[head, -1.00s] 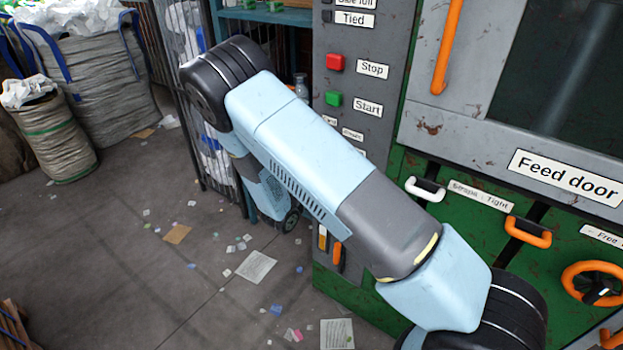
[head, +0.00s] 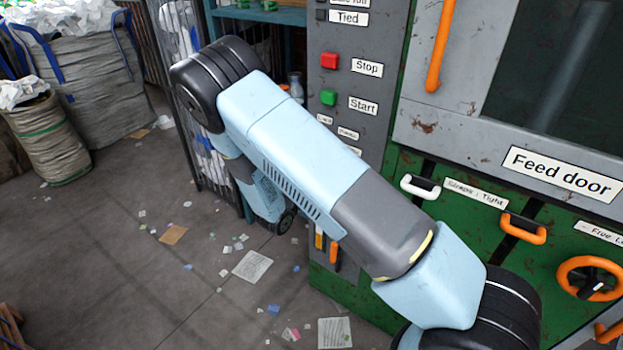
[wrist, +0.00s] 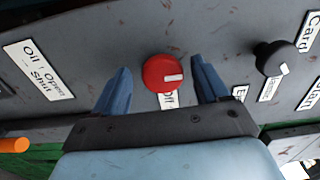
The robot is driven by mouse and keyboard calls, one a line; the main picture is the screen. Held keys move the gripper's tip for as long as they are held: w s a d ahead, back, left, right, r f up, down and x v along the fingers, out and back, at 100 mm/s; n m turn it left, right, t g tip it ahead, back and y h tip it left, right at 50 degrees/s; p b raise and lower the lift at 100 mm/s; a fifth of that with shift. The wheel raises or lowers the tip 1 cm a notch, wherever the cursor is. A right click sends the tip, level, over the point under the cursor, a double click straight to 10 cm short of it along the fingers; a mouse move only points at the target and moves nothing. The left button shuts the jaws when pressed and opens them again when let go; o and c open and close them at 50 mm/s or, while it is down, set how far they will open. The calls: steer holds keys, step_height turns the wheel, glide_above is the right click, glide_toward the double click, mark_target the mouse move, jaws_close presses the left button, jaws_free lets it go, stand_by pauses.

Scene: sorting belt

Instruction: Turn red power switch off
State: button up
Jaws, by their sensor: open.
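The red power switch is a round red knob (wrist: 162,73) with a white pointer bar, on a grey panel in the middle of the wrist view. Its bar lies nearly level, pointing right. A label below it is partly hidden. My gripper (wrist: 163,84) is open, with one blue finger on each side of the knob in the picture. I cannot tell whether either finger touches it. In the head view my arm hides the knob and my gripper.
A black knob (wrist: 274,58) is right of the red one, and an "Oil" label (wrist: 38,72) is left. The head view shows the red Stop button (head: 329,61), green Start button (head: 328,97), white handle (head: 420,187) and orange handwheel (head: 590,278).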

steer(key=v, duration=1.3)
steer(key=s+d+r+m+g+y, duration=0.1)
steer(key=s+d+r+m+g, duration=0.2)
steer(key=d+r+m+g, duration=0.6)
steer(key=s+d+r+m+g, duration=0.3)
steer(key=d+r+m+g, duration=0.1)
steer(key=d+r+m, duration=0.95)
steer(key=s+d+r+m+t+y, duration=0.2)
steer(key=s+r+m+y, duration=0.3)
steer(key=m, duration=0.7)
steer(key=s+d+r+m+t+y, duration=0.1)
steer(key=s+r+m+y, duration=0.4)
steer(key=s+r+m, duration=0.5)
steer(key=shift+s+d+m+t, duration=0.4)
steer(key=shift+s+m+t, duration=0.3)
steer(key=shift+s+m, duration=0.5)
steer(key=shift+s+r, duration=0.1)
